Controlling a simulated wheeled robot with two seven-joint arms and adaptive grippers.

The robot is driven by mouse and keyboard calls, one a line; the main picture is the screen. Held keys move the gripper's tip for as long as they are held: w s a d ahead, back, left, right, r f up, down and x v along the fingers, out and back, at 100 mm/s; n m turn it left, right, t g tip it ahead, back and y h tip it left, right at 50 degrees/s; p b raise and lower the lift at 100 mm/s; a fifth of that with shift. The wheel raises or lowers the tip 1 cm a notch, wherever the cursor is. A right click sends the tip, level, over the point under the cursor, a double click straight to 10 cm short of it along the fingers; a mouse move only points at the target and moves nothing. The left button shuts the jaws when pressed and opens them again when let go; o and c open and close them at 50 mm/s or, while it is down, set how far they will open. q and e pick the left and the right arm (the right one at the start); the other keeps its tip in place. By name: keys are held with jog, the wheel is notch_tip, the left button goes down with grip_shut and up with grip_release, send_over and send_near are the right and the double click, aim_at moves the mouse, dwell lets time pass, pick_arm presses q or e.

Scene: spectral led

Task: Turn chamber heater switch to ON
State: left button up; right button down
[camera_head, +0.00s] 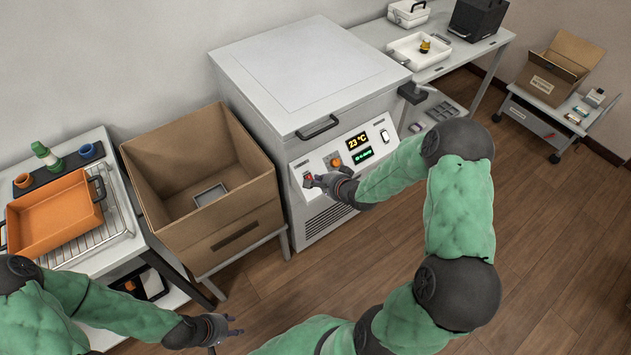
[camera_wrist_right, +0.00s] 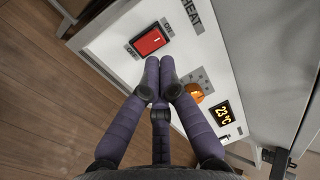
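The red heater switch (camera_wrist_right: 151,41) sits on the white sloped panel below the lettering HEAT, between an ON label and an OFF label. Which side is pressed in is hard to tell. In the head view the switch (camera_head: 308,179) is at the panel's left end. My right gripper (camera_wrist_right: 160,64) has its fingertips together, empty, just beside the switch; contact cannot be confirmed. It also shows in the head view (camera_head: 318,180). The white chamber (camera_head: 306,75) has its lid closed. My left gripper (camera_head: 236,325) is low at bottom left, fingers spread and empty.
An orange knob (camera_wrist_right: 194,93) and a 23 °C display (camera_wrist_right: 222,115) are beside the switch. A cardboard box (camera_head: 160,165) stands left of the chamber, and a table with an orange tray (camera_head: 55,212) is further left. Floor (camera_head: 560,240) at right is clear.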

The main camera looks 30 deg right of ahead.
aim_at(312, 176)
jog(key=shift+b+x, duration=0.5)
jog(key=shift+x, duration=1.05)
